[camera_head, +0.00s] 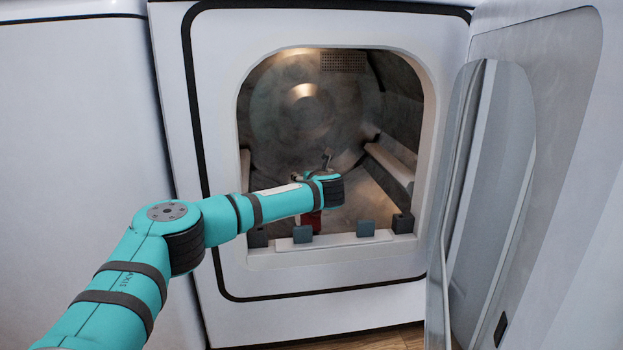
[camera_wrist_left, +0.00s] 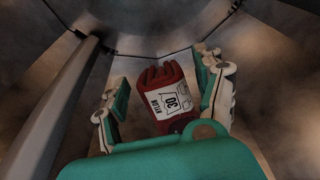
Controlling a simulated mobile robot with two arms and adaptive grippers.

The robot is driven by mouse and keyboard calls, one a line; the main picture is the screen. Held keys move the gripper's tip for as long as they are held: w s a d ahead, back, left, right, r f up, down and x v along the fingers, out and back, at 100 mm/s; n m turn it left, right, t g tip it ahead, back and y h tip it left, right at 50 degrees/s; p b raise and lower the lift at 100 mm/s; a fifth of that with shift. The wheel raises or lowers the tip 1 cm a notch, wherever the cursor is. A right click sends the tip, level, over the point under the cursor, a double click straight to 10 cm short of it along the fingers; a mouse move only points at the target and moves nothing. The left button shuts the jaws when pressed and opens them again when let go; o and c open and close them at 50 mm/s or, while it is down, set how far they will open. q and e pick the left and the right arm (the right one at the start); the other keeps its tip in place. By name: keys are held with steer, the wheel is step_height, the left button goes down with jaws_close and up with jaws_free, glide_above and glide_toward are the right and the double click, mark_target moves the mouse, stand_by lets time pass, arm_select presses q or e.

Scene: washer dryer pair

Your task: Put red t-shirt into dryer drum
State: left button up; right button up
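The dryer drum (camera_head: 290,110) is open at the front, and my left arm reaches through its opening. The red t-shirt (camera_wrist_left: 164,82), a folded dark red bundle with a white printed patch, is inside the drum in the left wrist view. A small red part of it (camera_head: 311,221) shows below my arm in the head view. My left gripper (camera_wrist_left: 163,74) is open, with one finger on each side of the shirt and visible gaps between. In the head view my wrist hides most of the gripper. My right gripper is in neither view.
The dryer door (camera_head: 490,180) stands open at the right. The drum opening has a raised lower lip (camera_head: 335,242) with small dark blocks. A light baffle (camera_head: 388,163) runs along the right drum wall. Another white appliance (camera_head: 80,110) stands at the left.

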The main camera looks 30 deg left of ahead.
arm_select(q)
steer(key=shift+o, duration=0.5)
steer(key=shift+s+d, duration=0.1)
steer(key=shift+s, duration=0.1)
steer(key=v, duration=1.1)
steer(key=shift+s+d, duration=0.15)
steer(key=shift+s, duration=0.05)
steer(key=shift+r, duration=0.1)
